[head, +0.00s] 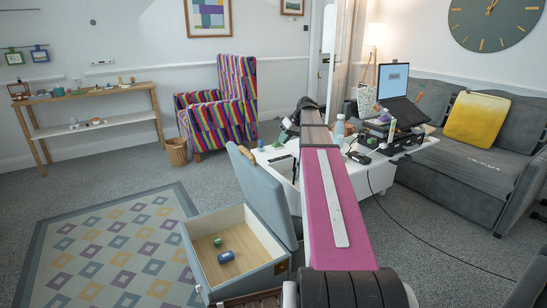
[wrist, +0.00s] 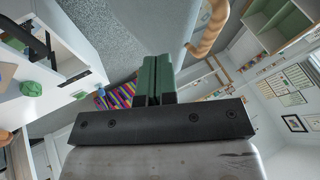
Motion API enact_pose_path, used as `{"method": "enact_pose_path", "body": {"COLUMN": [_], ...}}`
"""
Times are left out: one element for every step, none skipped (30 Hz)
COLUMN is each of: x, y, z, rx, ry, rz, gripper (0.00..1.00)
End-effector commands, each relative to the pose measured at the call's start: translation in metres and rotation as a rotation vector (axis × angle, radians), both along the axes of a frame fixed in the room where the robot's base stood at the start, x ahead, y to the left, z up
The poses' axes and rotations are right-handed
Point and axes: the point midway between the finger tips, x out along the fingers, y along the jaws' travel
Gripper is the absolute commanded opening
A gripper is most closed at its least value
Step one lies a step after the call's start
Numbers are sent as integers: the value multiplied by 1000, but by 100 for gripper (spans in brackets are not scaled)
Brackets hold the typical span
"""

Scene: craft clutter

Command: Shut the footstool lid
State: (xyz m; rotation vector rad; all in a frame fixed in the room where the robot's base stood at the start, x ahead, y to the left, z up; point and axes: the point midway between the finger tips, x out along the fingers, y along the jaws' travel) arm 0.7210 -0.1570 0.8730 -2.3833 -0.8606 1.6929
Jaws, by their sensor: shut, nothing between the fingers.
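The footstool (head: 222,275) is a blue-grey box with a pale wood inside, at the lower middle of the head view. Its lid (head: 268,195) stands up, open, along the box's right side, with a tan handle (head: 246,153) at its top. A green item and a blue item lie inside the box. In the wrist view, my gripper's green fingers (wrist: 157,80) are pressed together and empty. A blue-grey panel, likely the lid (wrist: 165,22), and a tan curved handle (wrist: 208,28) show just beyond the fingertips. I cannot tell whether they touch. In the head view my arm hides part of the area right of the lid.
A white desk (head: 285,160) with a laptop (head: 400,97), a bottle and small items stands right of the lid, behind my arm. A patterned rug (head: 110,250) lies left of the footstool. A striped armchair (head: 215,105) and a wicker basket (head: 176,152) stand farther back.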

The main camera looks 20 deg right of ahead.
Motion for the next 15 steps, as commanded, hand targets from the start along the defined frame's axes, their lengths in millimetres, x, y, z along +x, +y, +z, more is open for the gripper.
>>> {"method": "enact_pose_path", "body": {"x": [0,0,1,1,2,3,4,5,7,8,9,11,12,14,15], "y": [1,1,3,4,6,8,10,13,16,18,21,25,28,31,34], "z": [-1,-2,-4,-6,-9,-13,-17,-21,-26,-31,-36,-43,-47,-52,-58], "rx": [0,1,1,1,1,0,0,0,0,1,0,0,1,1,0], "ry": [0,0,1,1,1,2,2,2,2,2,2,2,2,2,2], "rz": [0,0,1,1,1,1,1,1,1,2,1,1,2,2,1], "gripper": [0,0,0,0,0,0,0,0,0,0,0,0,0,0,0]}}
